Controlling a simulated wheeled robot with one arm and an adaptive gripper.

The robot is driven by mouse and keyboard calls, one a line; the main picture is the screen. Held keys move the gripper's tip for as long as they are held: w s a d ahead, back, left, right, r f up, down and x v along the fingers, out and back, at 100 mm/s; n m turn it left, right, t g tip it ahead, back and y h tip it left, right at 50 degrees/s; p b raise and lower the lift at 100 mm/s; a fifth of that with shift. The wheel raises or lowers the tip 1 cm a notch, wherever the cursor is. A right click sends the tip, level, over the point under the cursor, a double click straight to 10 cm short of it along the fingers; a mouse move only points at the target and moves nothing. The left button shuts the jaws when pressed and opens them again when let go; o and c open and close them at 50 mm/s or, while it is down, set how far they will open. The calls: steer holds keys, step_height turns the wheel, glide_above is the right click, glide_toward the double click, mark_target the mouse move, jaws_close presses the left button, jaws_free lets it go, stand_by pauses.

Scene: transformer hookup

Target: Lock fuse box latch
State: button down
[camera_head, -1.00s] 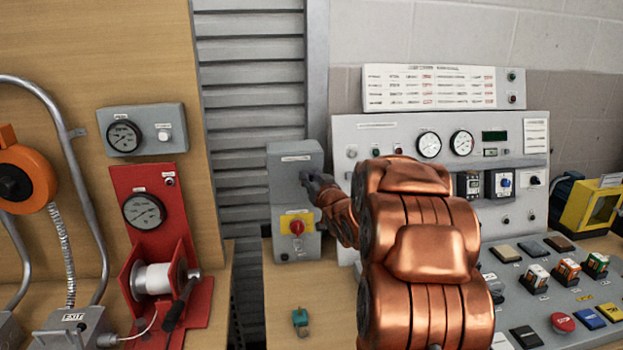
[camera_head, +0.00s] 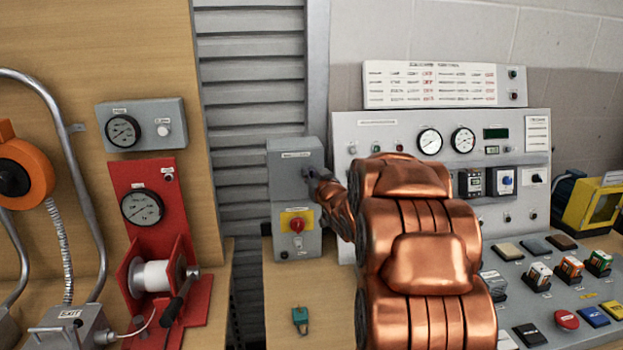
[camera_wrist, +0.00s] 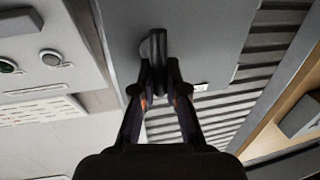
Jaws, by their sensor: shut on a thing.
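The fuse box (camera_head: 285,160) is a grey upright box on the bench against the shutter. Its lower part carries a yellow plate with a red knob (camera_head: 297,225). In the wrist view the box's grey front (camera_wrist: 205,35) fills the upper middle. A dark latch handle (camera_wrist: 153,45) stands out from that front. My gripper (camera_wrist: 160,80) is shut on the latch, with a fingertip on each side of it. In the head view my gripper (camera_head: 312,180) is at the upper right of the box front, and my copper arm partly hides the area to its right.
A control panel (camera_head: 375,135) with gauges stands close to the right of the box. A red winch stand (camera_head: 141,210) is on the left. A small green item (camera_head: 300,316) lies on the bench in front. Bare bench shows around it.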

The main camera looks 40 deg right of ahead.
steer(key=c, duration=1.2)
jaws_free()
steer(key=v, duration=1.2)
